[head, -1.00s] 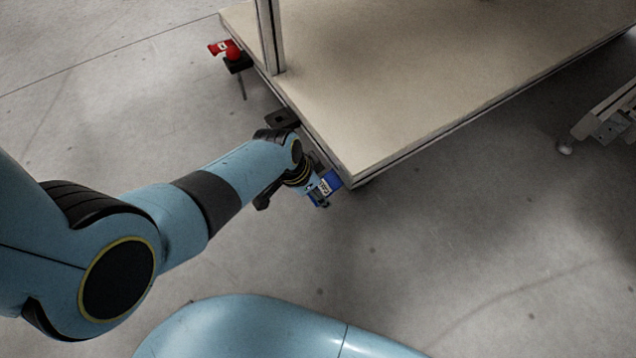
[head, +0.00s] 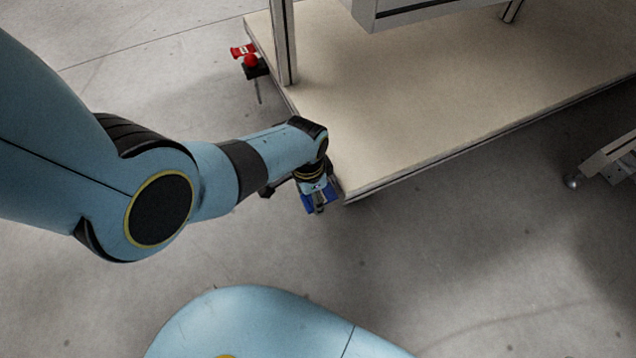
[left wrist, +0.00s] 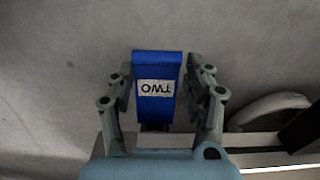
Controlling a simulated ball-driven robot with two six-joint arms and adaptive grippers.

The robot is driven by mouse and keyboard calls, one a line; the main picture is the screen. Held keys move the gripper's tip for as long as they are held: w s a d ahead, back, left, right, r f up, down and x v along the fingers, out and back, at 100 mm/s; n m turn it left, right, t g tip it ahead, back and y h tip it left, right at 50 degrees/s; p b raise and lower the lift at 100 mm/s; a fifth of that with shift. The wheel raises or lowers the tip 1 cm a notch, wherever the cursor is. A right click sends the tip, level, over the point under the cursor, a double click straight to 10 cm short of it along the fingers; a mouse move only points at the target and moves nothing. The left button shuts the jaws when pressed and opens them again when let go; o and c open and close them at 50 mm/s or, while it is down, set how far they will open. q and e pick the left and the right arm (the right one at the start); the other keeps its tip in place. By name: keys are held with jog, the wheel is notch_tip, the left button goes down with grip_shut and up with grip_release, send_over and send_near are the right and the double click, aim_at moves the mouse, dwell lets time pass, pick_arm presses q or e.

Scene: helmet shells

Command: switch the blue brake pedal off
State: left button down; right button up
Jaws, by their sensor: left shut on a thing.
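The blue brake pedal (left wrist: 156,110) shows in the left wrist view, with a white label reading TWO, upside down in the picture. In the head view the blue pedal (head: 308,199) is at the near-left corner of the cart, partly hidden by my left gripper (head: 320,208). In the left wrist view the fingers of my left gripper (left wrist: 158,72) stand on both sides of the pedal, shut on it. My right gripper is not in view.
The cart's beige platform (head: 420,110) lies right of the gripper, with a metal post (head: 285,45) at its left edge. A red pedal (head: 245,53) sits at its far-left corner. A caster wheel (left wrist: 270,110) is beside the blue pedal. Grey floor in front is clear.

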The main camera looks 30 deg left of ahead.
pick_arm(q)
jog(key=shift+s+d+g, duration=0.4)
jog(key=shift+s+d, duration=0.05)
jog(key=shift+r+g+y, duration=0.3)
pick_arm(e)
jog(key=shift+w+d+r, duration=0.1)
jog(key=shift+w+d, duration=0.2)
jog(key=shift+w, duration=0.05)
pick_arm(q)
jog(key=shift+r+g, duration=0.15)
jog(key=shift+g, duration=0.25)
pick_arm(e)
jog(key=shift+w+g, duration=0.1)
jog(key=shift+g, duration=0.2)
pick_arm(q)
jog(key=c, duration=0.9)
grip_release()
jog(key=shift+y, duration=0.3)
jog(key=o, duration=0.5)
jog(key=shift+w, duration=0.1)
jog(key=shift+c, duration=0.2)
jog(key=shift+w+a+r, duration=0.1)
jog(key=shift+w+a, duration=0.05)
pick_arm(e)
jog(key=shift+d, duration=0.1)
pick_arm(q)
jog(key=shift+w+r, duration=0.1)
